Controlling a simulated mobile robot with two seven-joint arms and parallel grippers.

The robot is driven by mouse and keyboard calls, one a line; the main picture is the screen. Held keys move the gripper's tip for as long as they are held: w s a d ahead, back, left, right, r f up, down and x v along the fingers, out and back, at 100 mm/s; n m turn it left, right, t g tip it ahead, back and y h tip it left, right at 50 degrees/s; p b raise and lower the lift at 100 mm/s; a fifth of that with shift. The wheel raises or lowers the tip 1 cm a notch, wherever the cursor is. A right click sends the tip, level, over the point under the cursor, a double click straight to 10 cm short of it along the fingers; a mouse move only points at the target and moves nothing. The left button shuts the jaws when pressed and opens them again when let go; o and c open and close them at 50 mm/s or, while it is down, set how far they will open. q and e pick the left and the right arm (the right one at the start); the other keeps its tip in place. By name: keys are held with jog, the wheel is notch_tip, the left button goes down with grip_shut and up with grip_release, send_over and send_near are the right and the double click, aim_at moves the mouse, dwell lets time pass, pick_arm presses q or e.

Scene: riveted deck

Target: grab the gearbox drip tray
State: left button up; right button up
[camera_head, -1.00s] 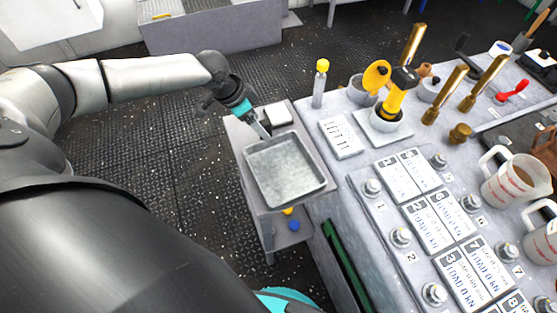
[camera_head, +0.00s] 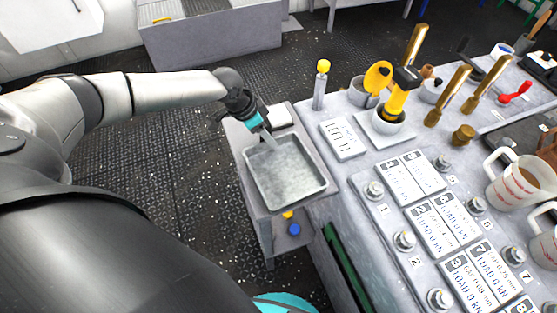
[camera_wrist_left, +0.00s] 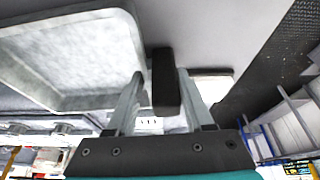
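The gearbox drip tray (camera_head: 287,172) is a shallow, square grey metal pan lying on a small side stand. In the left wrist view the tray (camera_wrist_left: 75,60) fills the upper left. My left gripper (camera_head: 268,138) is at the tray's far left corner, pointing down at the rim. In the wrist view its two fingers (camera_wrist_left: 162,85) are apart, with a dark block between them, just beside the tray's rim. One finger overlaps the rim in the picture; I cannot tell if it touches. My right gripper is not in view.
A small white block (camera_head: 280,115) sits behind the tray on the stand (camera_head: 240,135). A yellow-capped cylinder (camera_head: 320,85), a labelled plate (camera_head: 342,138) and a panel of load plates (camera_head: 425,215) occupy the bench at right. Open deck floor (camera_head: 175,160) lies left of the stand.

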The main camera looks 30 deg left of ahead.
pick_arm(q)
grip_shut()
dwell(0.6)
